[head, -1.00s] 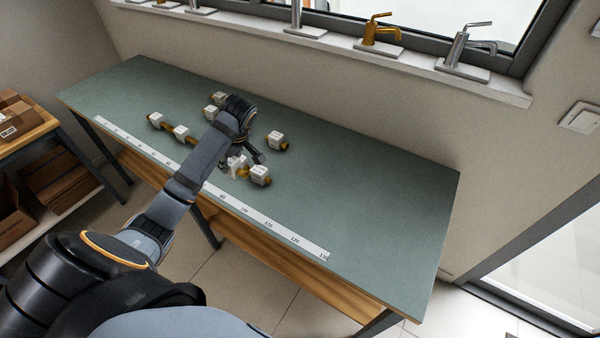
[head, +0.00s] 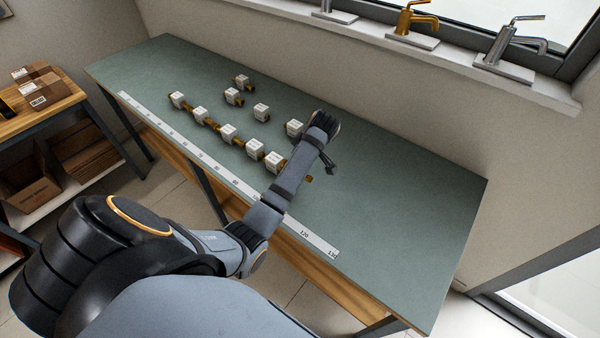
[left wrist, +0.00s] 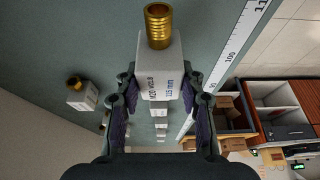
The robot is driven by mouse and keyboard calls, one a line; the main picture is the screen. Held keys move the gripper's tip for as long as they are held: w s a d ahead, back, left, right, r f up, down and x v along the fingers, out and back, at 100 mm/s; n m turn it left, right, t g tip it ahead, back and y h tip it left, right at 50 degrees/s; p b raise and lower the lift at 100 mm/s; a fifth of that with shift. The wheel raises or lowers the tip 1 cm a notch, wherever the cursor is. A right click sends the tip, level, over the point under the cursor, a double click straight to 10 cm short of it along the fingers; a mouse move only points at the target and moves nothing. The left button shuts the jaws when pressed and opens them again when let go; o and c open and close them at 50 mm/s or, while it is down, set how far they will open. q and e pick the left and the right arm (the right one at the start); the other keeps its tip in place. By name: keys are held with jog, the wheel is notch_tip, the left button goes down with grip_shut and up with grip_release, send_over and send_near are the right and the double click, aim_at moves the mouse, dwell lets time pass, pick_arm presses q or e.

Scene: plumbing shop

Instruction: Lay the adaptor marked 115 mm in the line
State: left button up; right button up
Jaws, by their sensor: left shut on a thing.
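My left gripper (left wrist: 158,105) is shut on a white block-shaped adaptor (left wrist: 160,70) with a threaded brass end. Its rotated print looks like 115 mm, though blurred. In the head view my arm hides most of it; only a brass tip (head: 309,179) shows. It is at the right end of the line of white adaptors, lined up with the end one (head: 274,161). Other white blocks of the line (left wrist: 160,125) recede behind it in the wrist view. I cannot tell whether it touches its neighbour or rests on the bench. My right gripper is not in view.
A ruler strip (head: 210,162) runs along the front of the green bench (head: 400,215). Loose adaptors (head: 261,111) lie behind the line, one (head: 294,127) close to my left arm. The bench's right end is clear. Taps (head: 410,25) stand on the sill behind.

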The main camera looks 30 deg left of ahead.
pick_arm(q)
jog(key=shift+d+f, duration=0.1)
jog(key=shift+w+d+f, duration=0.2)
jog(key=shift+d+f, duration=0.25)
jog(key=shift+f, duration=0.05)
notch_tip(320, 180, down, 2)
jog(key=shift+f+p, duration=0.2)
jog(key=shift+p, duration=0.6)
jog(key=shift+f, duration=0.4)
jog(key=o, duration=1.3)
jog(key=shift+c, duration=0.2)
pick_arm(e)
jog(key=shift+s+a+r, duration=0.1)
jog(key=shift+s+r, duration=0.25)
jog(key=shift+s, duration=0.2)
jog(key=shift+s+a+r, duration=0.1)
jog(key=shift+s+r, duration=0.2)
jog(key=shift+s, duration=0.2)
